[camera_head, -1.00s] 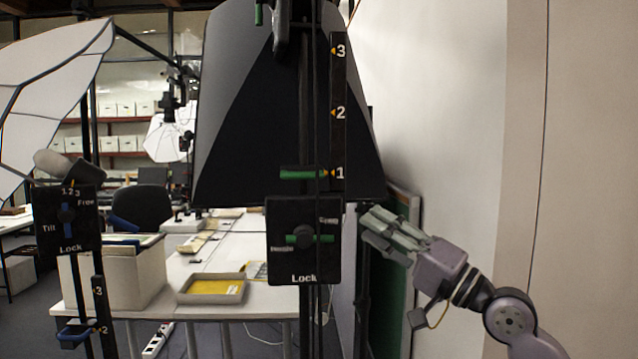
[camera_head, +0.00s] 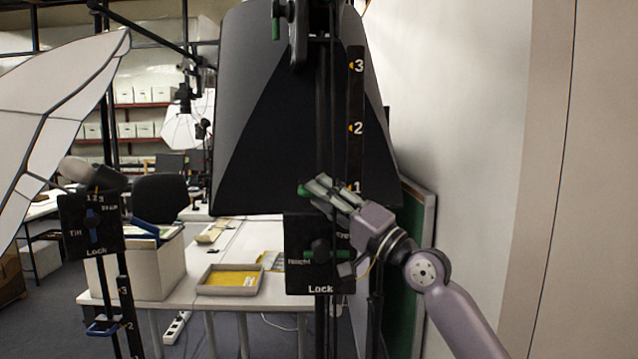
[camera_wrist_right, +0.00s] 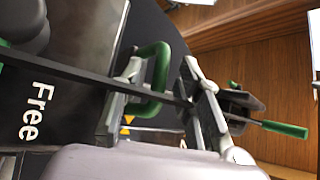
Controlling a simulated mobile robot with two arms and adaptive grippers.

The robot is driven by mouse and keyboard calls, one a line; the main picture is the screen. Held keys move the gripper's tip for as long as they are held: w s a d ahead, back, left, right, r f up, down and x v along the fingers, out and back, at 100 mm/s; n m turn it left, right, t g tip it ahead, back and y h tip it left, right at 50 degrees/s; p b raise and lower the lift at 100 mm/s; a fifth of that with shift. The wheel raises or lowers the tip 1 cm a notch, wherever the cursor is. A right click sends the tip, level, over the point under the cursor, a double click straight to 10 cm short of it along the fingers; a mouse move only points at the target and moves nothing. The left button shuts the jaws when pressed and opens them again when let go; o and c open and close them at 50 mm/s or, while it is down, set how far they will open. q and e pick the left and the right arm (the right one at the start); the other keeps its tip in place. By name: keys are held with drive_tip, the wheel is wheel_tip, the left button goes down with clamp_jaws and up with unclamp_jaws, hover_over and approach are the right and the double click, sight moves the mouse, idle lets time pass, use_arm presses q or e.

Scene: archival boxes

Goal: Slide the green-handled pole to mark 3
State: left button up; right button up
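The green handle (camera_head: 304,190) of the pole is mostly hidden behind my right gripper (camera_head: 322,190) in the head view. It is level with mark 1 (camera_head: 357,187) on the black scale; mark 3 (camera_head: 359,66) is near the top. In the right wrist view the green loop handle (camera_wrist_right: 152,80) lies between the two spread fingers of my right gripper (camera_wrist_right: 163,98). The fingers are apart, and I cannot tell whether either touches the handle. The dark pole (camera_wrist_right: 75,76) runs beside the handle. My left gripper is not in view.
A black lock panel (camera_head: 300,270) with a green lever (camera_head: 325,254) is just below my right gripper. Another stand with a blue handle (camera_head: 102,329) is at left. A large black softbox (camera_head: 255,130) is behind the pole. A wall is at right.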

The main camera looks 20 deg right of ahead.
drive_tip(key=shift+w+a+r, duration=0.25)
drive_tip(key=shift+w+a, duration=0.15)
drive_tip(key=shift+w, duration=0.15)
drive_tip(key=shift+c, duration=0.3)
clamp_jaws()
idle(0.3)
